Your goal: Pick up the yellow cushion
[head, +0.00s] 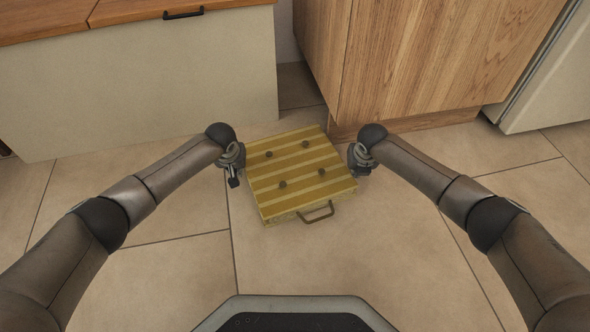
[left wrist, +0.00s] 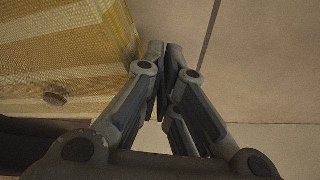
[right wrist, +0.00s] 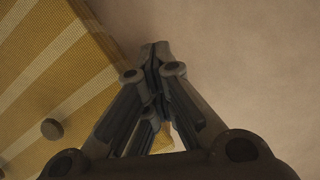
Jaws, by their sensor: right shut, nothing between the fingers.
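The yellow cushion (head: 290,172), striped in two shades with several dark buttons and a brown handle at its front edge, lies flat on the floor in the head view. My left gripper (head: 234,182) is just beside its left edge. In the left wrist view the left fingertips (left wrist: 165,48) are close together near the cushion's edge (left wrist: 70,70); whether they are fully shut is unclear. My right gripper (head: 353,170) is beside the cushion's right edge. In the right wrist view its fingers (right wrist: 155,50) are shut and empty, with the cushion (right wrist: 50,80) to their left.
A pale cabinet with a wooden top (head: 140,95) stands at the back left. A wooden cabinet (head: 430,55) stands close behind the cushion to the right, with a white unit (head: 550,80) beyond it. The tiled floor (head: 330,265) in front is clear.

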